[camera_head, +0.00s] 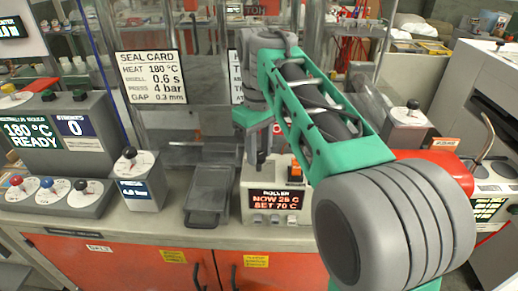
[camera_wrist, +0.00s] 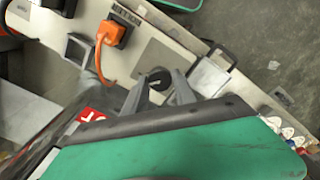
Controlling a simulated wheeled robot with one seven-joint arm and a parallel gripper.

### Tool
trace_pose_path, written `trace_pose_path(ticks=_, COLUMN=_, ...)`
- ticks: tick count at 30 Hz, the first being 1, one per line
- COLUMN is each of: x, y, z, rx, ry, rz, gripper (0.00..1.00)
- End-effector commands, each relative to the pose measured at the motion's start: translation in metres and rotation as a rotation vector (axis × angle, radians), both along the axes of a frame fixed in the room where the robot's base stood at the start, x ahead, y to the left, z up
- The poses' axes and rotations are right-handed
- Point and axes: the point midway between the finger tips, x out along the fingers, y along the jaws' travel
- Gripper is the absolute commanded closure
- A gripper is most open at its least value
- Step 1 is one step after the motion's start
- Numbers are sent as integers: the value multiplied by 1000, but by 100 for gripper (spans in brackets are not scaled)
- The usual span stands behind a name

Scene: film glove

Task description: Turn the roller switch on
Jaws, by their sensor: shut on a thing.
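The roller unit (camera_head: 248,202) is a pale box on the bench, with a lit display (camera_head: 273,200) reading "NOW 25 C, SET 70 C". My gripper (camera_head: 257,166) points down over the left part of its top in the head view. In the wrist view, my gripper (camera_wrist: 160,84) has its two grey fingers around a small dark round knob (camera_wrist: 158,76), which looks like the roller switch. The gripper is shut on it. My fingers partly cover the knob, and its on or off position cannot be read.
An orange plug (camera_wrist: 121,31) with an orange cable (camera_wrist: 106,66) sits close beside the knob; it also shows in the head view (camera_head: 295,172). A grey tray (camera_head: 210,190) lies left of the roller unit. A pressure dial (camera_head: 133,166) stands farther left.

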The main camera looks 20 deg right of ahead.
Motion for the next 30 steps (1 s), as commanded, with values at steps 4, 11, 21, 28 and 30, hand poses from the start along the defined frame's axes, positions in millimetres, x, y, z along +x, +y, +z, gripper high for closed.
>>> trace_pose_path(ticks=4, x=0, y=0, z=-1, rx=0, ry=2, rz=-18, gripper=100)
trace_pose_path(ticks=11, x=0, y=0, z=-1, rx=0, ry=2, rz=-24, gripper=100)
trace_pose_path(ticks=21, x=0, y=0, z=-1, rx=0, ry=1, rz=-22, gripper=53)
trace_pose_path(ticks=28, x=0, y=0, z=0, rx=0, ry=0, rz=-21, gripper=46)
trace_pose_path(ticks=30, x=0, y=0, z=0, rx=0, ry=0, rz=-21, gripper=46)
